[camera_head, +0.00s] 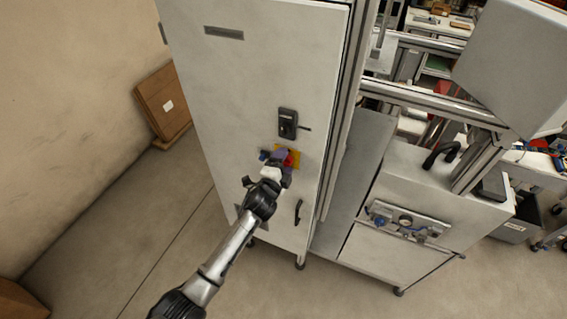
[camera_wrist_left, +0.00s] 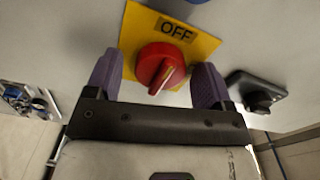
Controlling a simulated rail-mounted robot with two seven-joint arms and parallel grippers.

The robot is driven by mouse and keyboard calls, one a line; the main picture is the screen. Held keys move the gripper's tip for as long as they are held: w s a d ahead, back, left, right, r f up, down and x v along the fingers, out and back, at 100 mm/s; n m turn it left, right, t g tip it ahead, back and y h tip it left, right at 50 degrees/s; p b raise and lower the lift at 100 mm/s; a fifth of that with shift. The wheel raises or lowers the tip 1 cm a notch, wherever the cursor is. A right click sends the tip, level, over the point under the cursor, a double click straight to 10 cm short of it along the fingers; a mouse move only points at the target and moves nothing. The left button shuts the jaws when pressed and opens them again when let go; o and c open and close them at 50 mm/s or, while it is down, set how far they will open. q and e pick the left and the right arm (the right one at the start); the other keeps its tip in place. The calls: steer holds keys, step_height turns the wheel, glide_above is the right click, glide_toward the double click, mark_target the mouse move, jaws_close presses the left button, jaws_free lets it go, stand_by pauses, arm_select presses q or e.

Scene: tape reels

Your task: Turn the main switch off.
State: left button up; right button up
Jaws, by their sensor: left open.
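The main switch is a red rotary knob (camera_wrist_left: 160,68) on a yellow plate (camera_wrist_left: 205,44) marked OFF. The knob's raised grip has a pale line and lies slanted in the left wrist view. In the head view the yellow plate (camera_head: 295,155) and a bit of the red knob (camera_head: 290,160) show on the tall cabinet's door, partly behind my gripper. My left gripper (camera_head: 276,158) is open at the switch. In the left wrist view its purple fingers (camera_wrist_left: 158,64) stand on either side of the knob, with gaps; contact cannot be seen. My right gripper is out of view.
The switch is on a tall pale cabinet (camera_head: 250,80). A black handle unit (camera_head: 288,123) sits just above the switch, and a black door handle (camera_head: 298,211) is below. A lower cabinet with a gauge panel (camera_head: 405,222) stands to the right.

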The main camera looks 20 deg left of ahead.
arm_select(q)
steer(key=s+b, duration=0.1)
steer(key=s, duration=1.2)
steer(key=shift+s+a, duration=0.4)
step_height(320, 180, down, 3)
steer(key=a+n+g+y, duration=0.3)
steer(key=n, duration=0.2)
steer(key=s+d+r+n+g+h+p, duration=0.1)
steer(key=s+n+g+p, duration=0.3)
steer(key=s, duration=1.3)
steer(key=s+d+n+g+h+p, duration=0.1)
steer(key=s+n+g+p, duration=0.4)
steer(key=s, duration=1.2)
steer(key=shift+r+g+p, duration=0.4)
steer(key=shift+g+p, duration=0.35)
steer(key=shift+g, duration=0.45)
